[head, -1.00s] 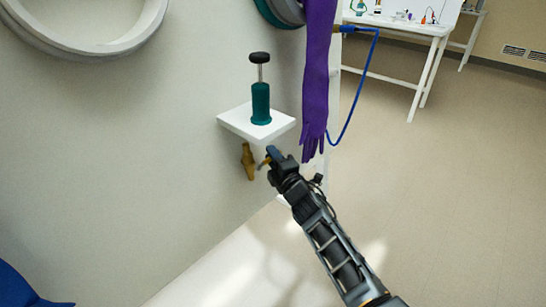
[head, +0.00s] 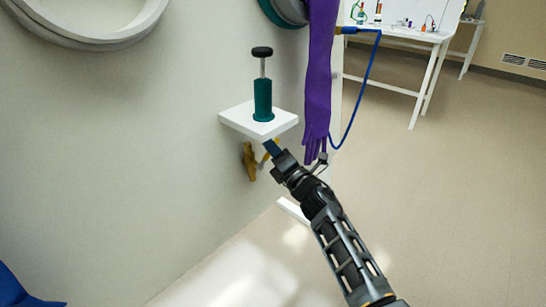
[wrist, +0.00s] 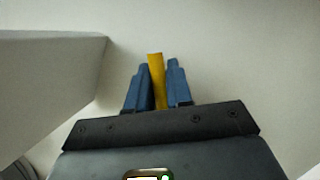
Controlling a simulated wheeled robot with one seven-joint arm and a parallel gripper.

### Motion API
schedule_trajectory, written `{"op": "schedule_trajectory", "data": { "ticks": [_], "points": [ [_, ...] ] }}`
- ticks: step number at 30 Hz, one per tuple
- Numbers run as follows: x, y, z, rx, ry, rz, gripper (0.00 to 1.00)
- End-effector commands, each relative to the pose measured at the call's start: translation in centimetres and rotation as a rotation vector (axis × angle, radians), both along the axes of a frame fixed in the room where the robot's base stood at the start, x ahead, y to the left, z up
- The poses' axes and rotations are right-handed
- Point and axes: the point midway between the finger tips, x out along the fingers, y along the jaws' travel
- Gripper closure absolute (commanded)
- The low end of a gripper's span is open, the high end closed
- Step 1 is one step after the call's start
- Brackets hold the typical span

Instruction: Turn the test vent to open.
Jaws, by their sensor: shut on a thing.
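The test vent (head: 249,162) is a small brass-yellow valve on the pale wall, just under a white shelf, in the head view. My gripper (head: 270,148) is at the upper end of this lever, close below the shelf. In the wrist view the yellow lever (wrist: 157,80) stands between the two blue fingertips of my gripper (wrist: 159,85), which are shut on it. The fingers partly hide the lever in the head view.
The white shelf (head: 236,120) bears a teal cylinder with a black knob (head: 263,95), close above my gripper. A purple glove (head: 318,80) hangs just right of it, near my wrist. A blue hose (head: 366,95) loops beyond. The floor at right is clear.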

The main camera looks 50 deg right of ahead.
Motion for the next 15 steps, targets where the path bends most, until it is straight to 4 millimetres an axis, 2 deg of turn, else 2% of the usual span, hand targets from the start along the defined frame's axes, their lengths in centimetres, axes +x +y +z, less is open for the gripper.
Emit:
{"op": "schedule_trajectory", "data": {
  "ticks": [6, 15],
  "points": [
    [0.1, 0.8, 0.6, -0.190, -0.003, 0.023, 1.00],
    [0.2, 1.7, 1.5, -0.380, -0.006, 0.046, 1.00]
  ]
}}
